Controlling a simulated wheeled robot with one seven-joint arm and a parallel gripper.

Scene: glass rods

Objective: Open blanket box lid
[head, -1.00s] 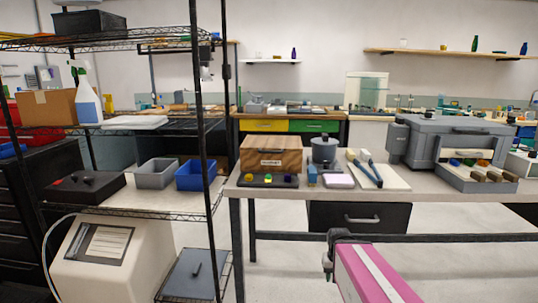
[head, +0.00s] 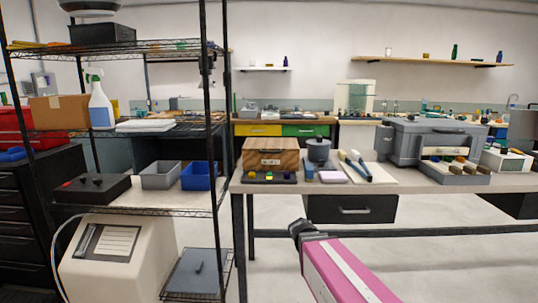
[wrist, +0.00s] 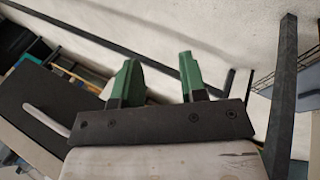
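A brown wooden box (head: 271,158) with a small pale label on its front stands at the left end of the table (head: 240,187) in the head view. It looks like the blanket box, and its lid looks shut. In the wrist view, the two green fingers of my gripper (wrist: 159,66) stand apart with nothing between them. The wrist view shows the floor and dark table framing beyond the fingers, not the wooden box. In the head view, my pink arm is below the table's front edge, lower than the box and to its right; the fingers cannot be made out there.
A black tray with coloured pieces (head: 270,178) lies in front of the box. A grey pot (head: 319,153) stands close at its right. A black drawer (head: 350,209) hangs under the table. A wire shelf rack (head: 214,213) stands left of the table.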

